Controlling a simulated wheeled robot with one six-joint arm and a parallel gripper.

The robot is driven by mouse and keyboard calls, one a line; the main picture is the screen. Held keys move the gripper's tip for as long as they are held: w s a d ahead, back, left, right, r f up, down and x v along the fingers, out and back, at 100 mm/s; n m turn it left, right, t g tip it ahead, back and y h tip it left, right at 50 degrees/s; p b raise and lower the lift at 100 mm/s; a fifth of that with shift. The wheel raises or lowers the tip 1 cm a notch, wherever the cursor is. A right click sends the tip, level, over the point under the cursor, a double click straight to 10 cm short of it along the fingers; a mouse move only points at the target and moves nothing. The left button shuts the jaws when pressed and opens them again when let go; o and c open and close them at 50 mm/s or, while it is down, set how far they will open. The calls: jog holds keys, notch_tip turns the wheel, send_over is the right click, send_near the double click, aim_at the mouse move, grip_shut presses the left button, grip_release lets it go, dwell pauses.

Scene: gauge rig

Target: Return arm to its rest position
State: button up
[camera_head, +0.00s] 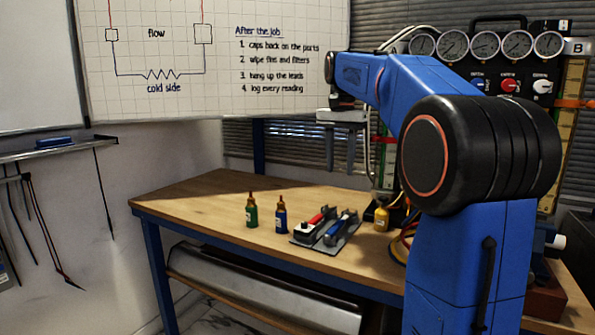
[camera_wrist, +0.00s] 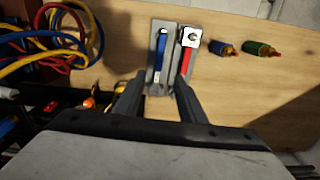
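My blue arm rises at the right of the head view and reaches left above the wooden bench (camera_head: 185,195). My gripper (camera_head: 343,168) hangs from its end, fingers pointing down, above the bench top. In the wrist view my gripper (camera_wrist: 158,85) has its two fingers apart with nothing held between them. Beyond the fingertips a grey tray (camera_wrist: 153,78) lies on the bench. It holds a blue-handled tool (camera_wrist: 161,57) and a red-handled tool (camera_wrist: 188,55), both apart from my fingers.
A green bottle (camera_head: 251,215), a blue bottle (camera_head: 281,219) and a yellow bottle (camera_head: 381,218) stand on the bench. Coiled hoses (camera_wrist: 60,35) lie beside the tray. A gauge panel (camera_head: 490,72) stands behind my arm. The bench's left part is clear.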

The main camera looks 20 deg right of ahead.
jog(key=shift+s+a, duration=0.1)
jog(key=s+a+f+n+t, duration=0.1)
jog(key=s+a+f+n, duration=0.2)
jog(key=s+a+f, duration=0.35)
jog(key=s+a+f+n+t, duration=0.1)
jog(key=s+a+f+n, duration=0.25)
jog(key=s, duration=0.55)
jog(key=s+a+f+n+t, duration=0.1)
jog(key=s+a+f+n, duration=0.1)
jog(key=s+f, duration=0.5)
jog(key=s+a+f+n+t, duration=0.1)
jog(key=s+a+f+n, duration=0.1)
jog(key=s+f, duration=0.5)
notch_tip(320, 180, down, 4)
jog(key=shift+s+a+r+t, duration=0.1)
jog(key=shift+s+a+t, duration=0.1)
jog(key=shift+a+t, duration=0.35)
